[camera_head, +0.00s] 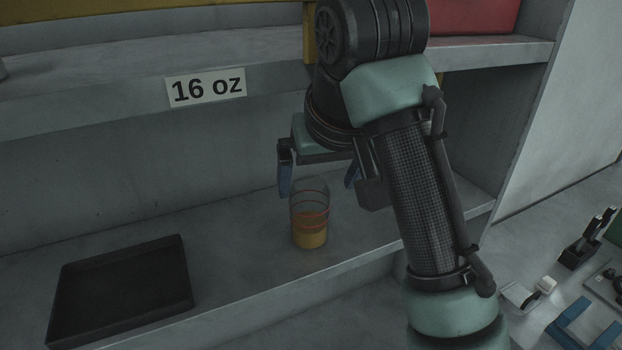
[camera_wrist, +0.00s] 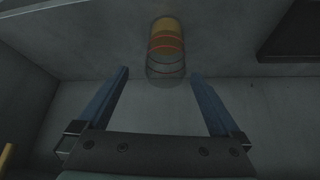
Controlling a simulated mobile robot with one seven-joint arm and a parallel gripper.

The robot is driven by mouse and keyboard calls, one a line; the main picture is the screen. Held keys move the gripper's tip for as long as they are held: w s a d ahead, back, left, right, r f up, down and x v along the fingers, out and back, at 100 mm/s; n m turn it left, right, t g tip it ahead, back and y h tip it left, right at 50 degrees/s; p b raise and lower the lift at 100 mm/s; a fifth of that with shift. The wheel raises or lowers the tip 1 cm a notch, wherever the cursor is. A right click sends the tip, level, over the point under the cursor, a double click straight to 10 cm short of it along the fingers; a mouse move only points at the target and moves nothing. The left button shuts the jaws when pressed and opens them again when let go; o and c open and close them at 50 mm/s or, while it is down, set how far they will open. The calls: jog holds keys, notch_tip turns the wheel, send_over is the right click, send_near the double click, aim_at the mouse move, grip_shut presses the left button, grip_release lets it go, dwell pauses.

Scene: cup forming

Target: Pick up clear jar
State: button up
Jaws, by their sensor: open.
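The clear jar (camera_head: 310,215) stands upright on the lower shelf, with red rings around it and orange content in its lower part. In the wrist view the jar (camera_wrist: 165,48) is at the top centre, beyond the fingertips and roughly between their lines. My gripper (camera_head: 319,180) is open and empty, with blue fingers spread apart. In the head view it is just above and behind the jar's top, and my arm hides part of the right finger. In the wrist view the open fingers (camera_wrist: 160,72) point toward the jar; I see no contact.
A black tray (camera_head: 120,288) lies on the lower shelf to the left. An upper shelf with a "16 oz" label (camera_head: 206,87) overhangs behind, close to my wrist. A red box (camera_head: 472,16) sits on the upper shelf. The lower shelf (camera_head: 225,240) is clear between tray and jar.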

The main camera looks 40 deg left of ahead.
aim_at(310, 206)
jog(key=shift+s+f, duration=0.3)
jog(key=shift+f, duration=0.05)
jog(key=x, duration=0.1)
jog(key=p+x, duration=0.1)
jog(key=x, duration=0.3)
jog(key=shift+s+f+p, duration=0.25)
jog(key=shift+f+p, duration=0.05)
jog(key=shift+p, duration=0.1)
jog(key=shift+w+a+f, duration=0.2)
jog(key=shift+f, duration=0.2)
jog(key=shift+r, duration=0.1)
jog(key=c, duration=1.5)
jog(key=shift+o, duration=0.2)
jog(key=shift+r, duration=0.1)
